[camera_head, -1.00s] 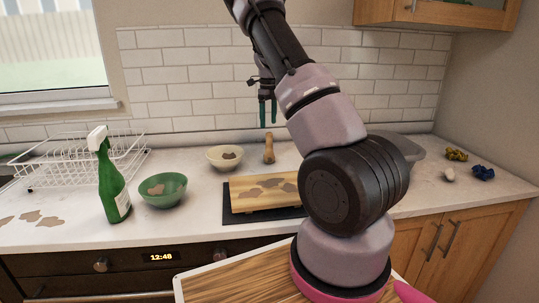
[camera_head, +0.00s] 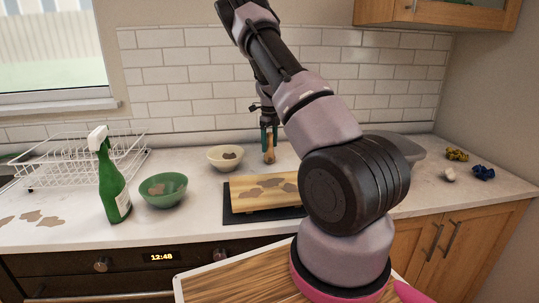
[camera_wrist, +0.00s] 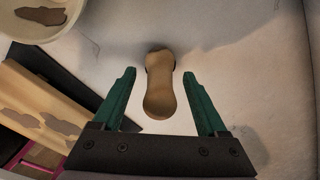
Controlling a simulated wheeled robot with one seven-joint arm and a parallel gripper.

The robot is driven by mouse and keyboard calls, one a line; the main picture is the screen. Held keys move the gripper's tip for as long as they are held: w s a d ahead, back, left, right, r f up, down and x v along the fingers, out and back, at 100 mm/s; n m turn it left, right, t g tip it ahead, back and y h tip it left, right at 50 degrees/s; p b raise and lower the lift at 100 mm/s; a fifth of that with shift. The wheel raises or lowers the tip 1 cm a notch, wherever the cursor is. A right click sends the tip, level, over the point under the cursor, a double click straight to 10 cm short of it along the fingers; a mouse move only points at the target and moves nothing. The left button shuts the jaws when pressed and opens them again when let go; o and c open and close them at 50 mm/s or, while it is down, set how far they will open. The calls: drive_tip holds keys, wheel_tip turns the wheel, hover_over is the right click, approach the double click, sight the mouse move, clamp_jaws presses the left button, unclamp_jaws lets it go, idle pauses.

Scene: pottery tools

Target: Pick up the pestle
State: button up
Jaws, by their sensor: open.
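The pestle (camera_head: 269,158) is a light brown wooden piece standing upright on the white counter near the tiled wall. In the wrist view the pestle (camera_wrist: 160,88) lies between the two green fingers, with a gap on each side. My gripper (camera_head: 268,140) points down over it and is open; it also shows in the wrist view (camera_wrist: 160,82). In the head view the fingers hide the pestle's upper part. I cannot see any finger touching it.
A cream bowl (camera_head: 225,157) stands left of the pestle. A wooden board (camera_head: 262,192) on a dark mat (camera_head: 235,217) lies in front. A green bowl (camera_head: 163,191), green spray bottle (camera_head: 112,185) and wire rack (camera_head: 62,163) are further left.

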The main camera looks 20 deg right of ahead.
clamp_jaws()
